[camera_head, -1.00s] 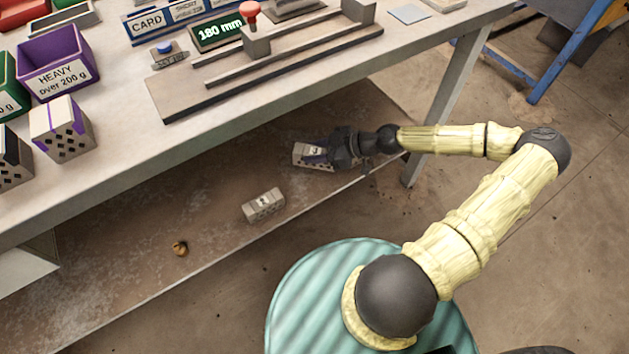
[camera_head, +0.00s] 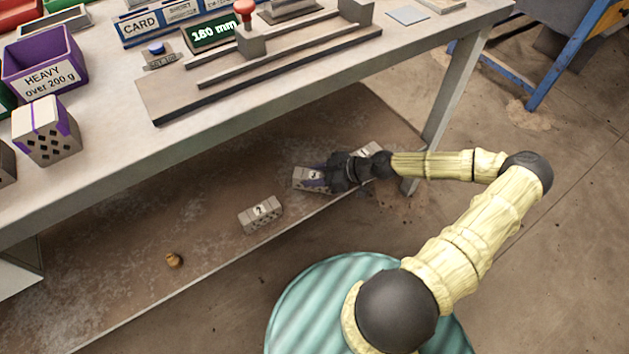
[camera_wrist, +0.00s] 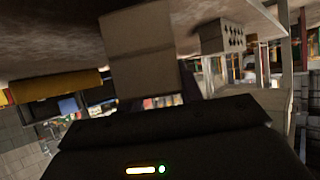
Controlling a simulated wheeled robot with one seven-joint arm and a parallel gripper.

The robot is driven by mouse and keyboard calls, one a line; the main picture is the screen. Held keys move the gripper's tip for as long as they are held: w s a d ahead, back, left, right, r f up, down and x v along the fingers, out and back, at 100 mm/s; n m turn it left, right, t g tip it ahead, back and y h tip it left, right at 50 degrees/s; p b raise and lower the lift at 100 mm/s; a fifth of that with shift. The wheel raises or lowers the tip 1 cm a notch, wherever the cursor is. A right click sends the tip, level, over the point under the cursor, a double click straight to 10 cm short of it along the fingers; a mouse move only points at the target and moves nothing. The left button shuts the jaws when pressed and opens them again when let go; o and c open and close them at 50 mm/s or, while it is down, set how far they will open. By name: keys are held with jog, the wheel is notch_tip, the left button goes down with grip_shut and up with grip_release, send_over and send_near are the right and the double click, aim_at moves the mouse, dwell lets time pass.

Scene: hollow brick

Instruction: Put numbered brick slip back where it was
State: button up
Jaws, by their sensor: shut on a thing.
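In the wrist view a plain grey block (camera_wrist: 145,50) stands out beyond the dark gripper body.
The bench top (camera_head: 110,140) overhangs the shelf, with a bench leg (camera_head: 447,110) right of my wrist. A purple HEAVY bin (camera_head: 45,70) and a holed brick (camera_head: 48,140) stand on top.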

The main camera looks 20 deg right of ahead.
jog(key=shift+f, duration=1.05)
jog(key=shift+f+b, duration=0.1)
jog(key=shift+b, duration=0.2)
jog(key=o, duration=1.1)
jog(key=shift+o, duration=0.2)
jog(key=shift+s+d+r, duration=0.1)
jog(key=shift+d+r, duration=0.1)
jog(key=shift+r, duration=0.1)
jog(key=p+v, duration=0.4)
jog(key=v, duration=0.7)
jog(key=shift+d, duration=0.25)
